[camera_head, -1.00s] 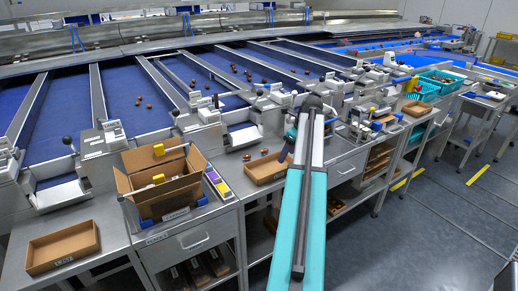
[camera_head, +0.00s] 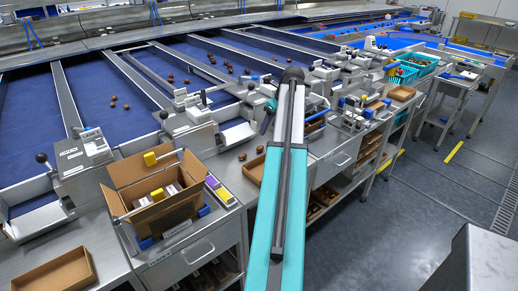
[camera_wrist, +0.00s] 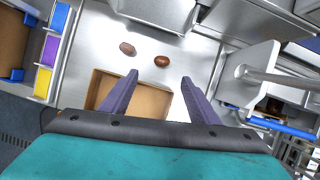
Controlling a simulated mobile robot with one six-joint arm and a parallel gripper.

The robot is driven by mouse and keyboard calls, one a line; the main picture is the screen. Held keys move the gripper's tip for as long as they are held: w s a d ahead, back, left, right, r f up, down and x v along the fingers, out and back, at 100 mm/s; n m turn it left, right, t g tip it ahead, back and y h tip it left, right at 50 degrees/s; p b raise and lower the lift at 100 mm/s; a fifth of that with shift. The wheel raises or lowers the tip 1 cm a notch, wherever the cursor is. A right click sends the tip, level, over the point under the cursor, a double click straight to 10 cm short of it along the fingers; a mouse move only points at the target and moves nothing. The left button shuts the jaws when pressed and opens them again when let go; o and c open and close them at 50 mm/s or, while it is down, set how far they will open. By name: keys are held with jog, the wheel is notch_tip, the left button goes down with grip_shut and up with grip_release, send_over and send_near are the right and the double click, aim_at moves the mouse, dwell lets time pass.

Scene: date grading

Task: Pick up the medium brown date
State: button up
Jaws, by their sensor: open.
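Two dates lie on the steel worktop. In the wrist view a reddish-brown date (camera_wrist: 127,48) lies left and a slightly darker brown date (camera_wrist: 162,61) lies right of it; I cannot tell surely which is the medium brown one. In the head view the two are small, one at left (camera_head: 242,156) and one at right (camera_head: 260,149). My gripper (camera_wrist: 160,77) is open and empty, its purple fingers spread above the worktop, with the darker date seen beyond the gap between the tips. In the head view my arm hides most of the gripper.
A shallow cardboard tray (camera_wrist: 147,99) lies under my fingers, beside the dates. A cardboard box (camera_head: 118,172) and purple-yellow blocks (camera_head: 220,188) stand to the left. Metal chute fronts (camera_head: 195,133) border the worktop behind. More dates lie on the blue belts.

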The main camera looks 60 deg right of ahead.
jog(key=shift+f, duration=0.1)
jog(key=p, duration=0.2)
send_over(261, 147)
jog(key=s, duration=0.2)
jog(key=shift+a+f, duration=0.2)
jog(key=shift+f, duration=1.75)
jog(key=shift+a+f, duration=0.2)
jog(key=shift+f, duration=1.75)
jog(key=shift+f, duration=0.1)
jog(key=shift+d+p+x, duration=0.25)
jog(key=shift+p+x, duration=0.4)
jog(key=shift+x, duration=1.8)
jog(key=shift+s, duration=0.1)
jog(key=c, duration=0.8)
